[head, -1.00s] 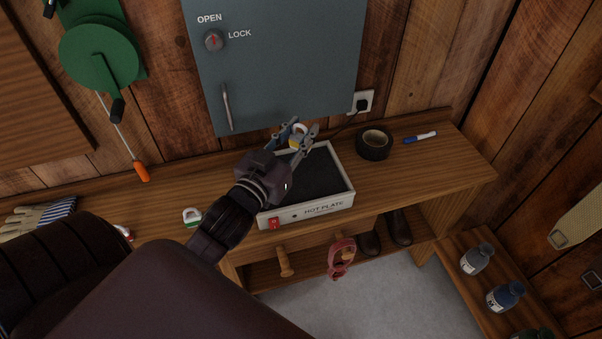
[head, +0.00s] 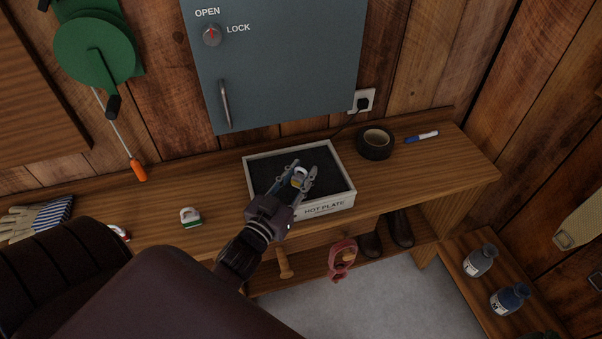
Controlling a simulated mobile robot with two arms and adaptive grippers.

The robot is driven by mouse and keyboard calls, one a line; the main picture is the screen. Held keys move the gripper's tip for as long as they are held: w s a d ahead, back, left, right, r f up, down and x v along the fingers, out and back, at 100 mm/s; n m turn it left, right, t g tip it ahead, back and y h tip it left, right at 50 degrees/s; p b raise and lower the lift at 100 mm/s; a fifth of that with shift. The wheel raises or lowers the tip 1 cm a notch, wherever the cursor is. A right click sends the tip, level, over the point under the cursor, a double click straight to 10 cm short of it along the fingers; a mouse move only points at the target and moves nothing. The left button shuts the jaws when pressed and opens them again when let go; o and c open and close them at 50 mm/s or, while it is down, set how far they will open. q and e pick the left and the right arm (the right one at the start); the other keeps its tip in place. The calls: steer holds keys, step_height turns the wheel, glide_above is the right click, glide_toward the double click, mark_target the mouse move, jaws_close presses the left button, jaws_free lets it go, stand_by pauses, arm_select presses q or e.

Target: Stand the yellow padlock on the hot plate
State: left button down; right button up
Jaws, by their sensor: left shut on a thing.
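The hot plate (head: 252,187) is a pale box with a dark top and "HOT PLATE" lettering on its front, on the wooden bench. My left gripper (head: 302,177) is over the dark top, shut on the yellow padlock (head: 299,178). The padlock shows a pale shackle and a small patch of yellow between the fingers; the rest is hidden. I cannot tell whether it touches the plate. The front left corner of the hot plate is hidden behind my gripper. My right gripper is not in view.
Black tape (head: 374,144) and a blue marker (head: 421,137) lie right. Gloves (head: 38,219) lie far left. A grey-blue cabinet (head: 285,70) hangs behind. Bottles (head: 510,298) stand lower right.

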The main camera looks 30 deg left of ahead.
arm_select(q)
steer(key=c, duration=1.5)
jaws_free()
steer(key=shift+f, duration=0.1)
steer(key=shift+c, duration=0.2)
steer(key=shift+s, duration=0.15)
steer(key=s+b, duration=0.1)
steer(key=s, duration=1)
steer(key=shift+s+d, duration=0.35)
steer(key=shift+d, duration=0.1)
